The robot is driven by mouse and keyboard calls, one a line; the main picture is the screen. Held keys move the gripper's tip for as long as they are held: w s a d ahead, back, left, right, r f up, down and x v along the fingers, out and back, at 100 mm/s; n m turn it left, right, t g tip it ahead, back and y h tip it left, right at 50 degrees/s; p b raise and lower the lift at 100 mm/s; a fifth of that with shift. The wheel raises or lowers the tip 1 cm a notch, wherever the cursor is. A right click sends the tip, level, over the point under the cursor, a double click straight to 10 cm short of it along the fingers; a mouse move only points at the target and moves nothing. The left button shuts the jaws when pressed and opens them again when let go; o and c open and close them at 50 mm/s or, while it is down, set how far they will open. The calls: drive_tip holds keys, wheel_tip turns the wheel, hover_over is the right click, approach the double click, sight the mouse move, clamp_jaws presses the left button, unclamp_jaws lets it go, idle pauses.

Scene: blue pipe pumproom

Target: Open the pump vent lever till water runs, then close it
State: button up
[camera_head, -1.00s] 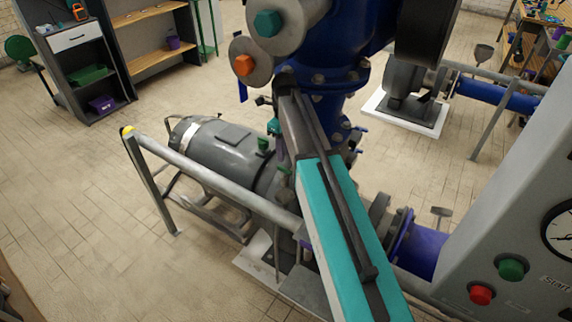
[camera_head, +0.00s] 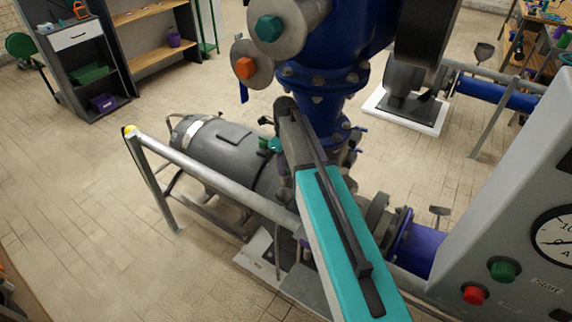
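My gripper (camera_head: 272,145) is there, right beside the green part, mostly hidden by my arm. I cannot tell whether they touch or whether its fingers are open. No running water shows.
A grey guard rail (camera_head: 210,178) with a yellow end runs in front of the pump. A grey control panel (camera_head: 510,225) with a green button (camera_head: 505,270), a red button (camera_head: 475,295) and a gauge stands at the right. Open tiled floor lies at the left.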

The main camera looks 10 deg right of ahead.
clamp_jaws()
drive_tip(key=shift+n, duration=0.5)
drive_tip(key=n, duration=0.2)
drive_tip(key=shift+n+b, duration=0.35)
drive_tip(key=shift+n, duration=2.15)
unclamp_jaws()
